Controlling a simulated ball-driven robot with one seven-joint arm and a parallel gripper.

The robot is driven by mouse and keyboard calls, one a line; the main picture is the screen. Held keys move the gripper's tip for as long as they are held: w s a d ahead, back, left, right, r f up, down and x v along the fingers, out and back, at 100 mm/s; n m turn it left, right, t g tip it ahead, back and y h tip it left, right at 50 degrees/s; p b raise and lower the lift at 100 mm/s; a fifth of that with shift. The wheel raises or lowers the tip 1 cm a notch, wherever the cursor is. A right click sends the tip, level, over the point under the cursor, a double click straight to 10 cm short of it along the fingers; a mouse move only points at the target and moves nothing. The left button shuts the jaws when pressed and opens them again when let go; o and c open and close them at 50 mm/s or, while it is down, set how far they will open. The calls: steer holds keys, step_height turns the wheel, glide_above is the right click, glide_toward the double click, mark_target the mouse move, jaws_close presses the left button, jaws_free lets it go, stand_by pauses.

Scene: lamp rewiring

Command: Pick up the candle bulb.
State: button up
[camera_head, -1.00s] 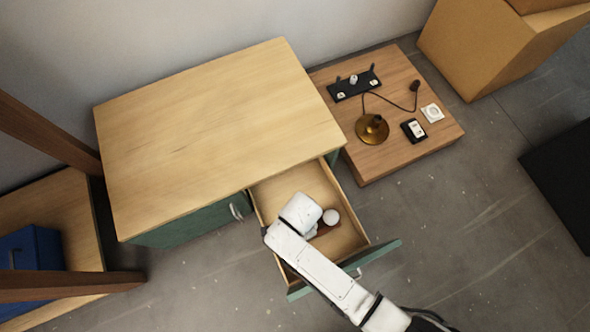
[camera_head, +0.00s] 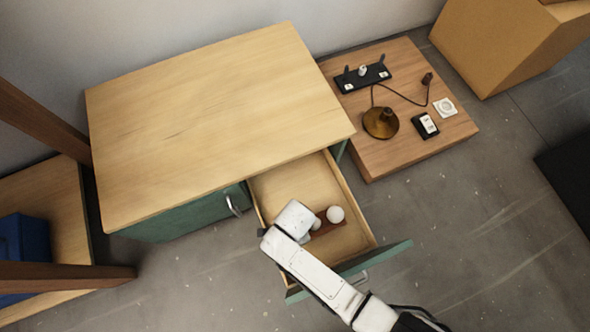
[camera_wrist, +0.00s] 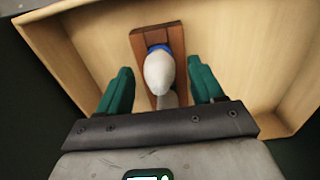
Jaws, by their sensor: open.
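The candle bulb (camera_wrist: 158,74) is white and tapered, with a blue collar at its base. In the wrist view it sits at a brown wooden rack (camera_wrist: 177,42) inside the open drawer. My gripper (camera_wrist: 160,68) is open, with one green finger on each side of the bulb and gaps between. Another pale shape (camera_wrist: 167,99) shows below the bulb, mostly hidden. In the head view a round white bulb (camera_head: 335,214) is at the right end of the rack (camera_head: 325,228). My wrist hides the rack's left part there.
The drawer (camera_head: 285,185) has raised walls around my gripper and hangs from a wood-topped cabinet (camera_head: 210,120). A low table (camera_head: 400,158) at the right holds a brass lamp base (camera_head: 380,123), a power strip (camera_head: 362,78) and small electrical parts. The drawer floor is otherwise mostly bare.

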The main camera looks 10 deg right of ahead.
step_height(320, 180, down, 3)
steer(key=shift+r+b, duration=0.1)
steer(key=shift+b, duration=0.5)
steer(key=shift+r, duration=0.1)
steer(key=c, duration=1.1)
